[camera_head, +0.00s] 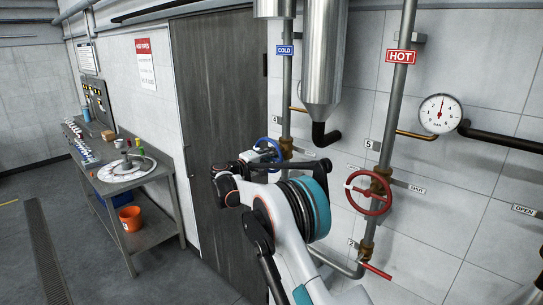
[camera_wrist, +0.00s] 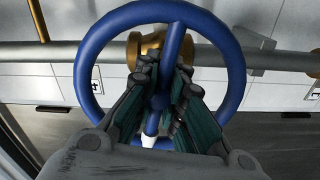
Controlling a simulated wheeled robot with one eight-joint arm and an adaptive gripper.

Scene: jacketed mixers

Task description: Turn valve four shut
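Valve four is the blue handwheel (camera_head: 264,147) on the cold pipe, beside a plate marked 4 (camera_head: 275,120). In the wrist view its blue rim (camera_wrist: 92,62) encircles my fingers, and a brass fitting (camera_wrist: 150,48) sits behind it. My gripper (camera_wrist: 167,72) reaches into the wheel, one finger on each side of a blue spoke (camera_wrist: 173,42). The fingers are close to the spoke, but whether they press on it is unclear.
A red handwheel (camera_head: 369,192) is on the hot pipe (camera_head: 391,110) to the right, near a small red lever (camera_head: 376,271). A pressure gauge (camera_head: 440,114) is on the wall. A steel bench (camera_head: 150,190) stands left of the grey door (camera_head: 215,130).

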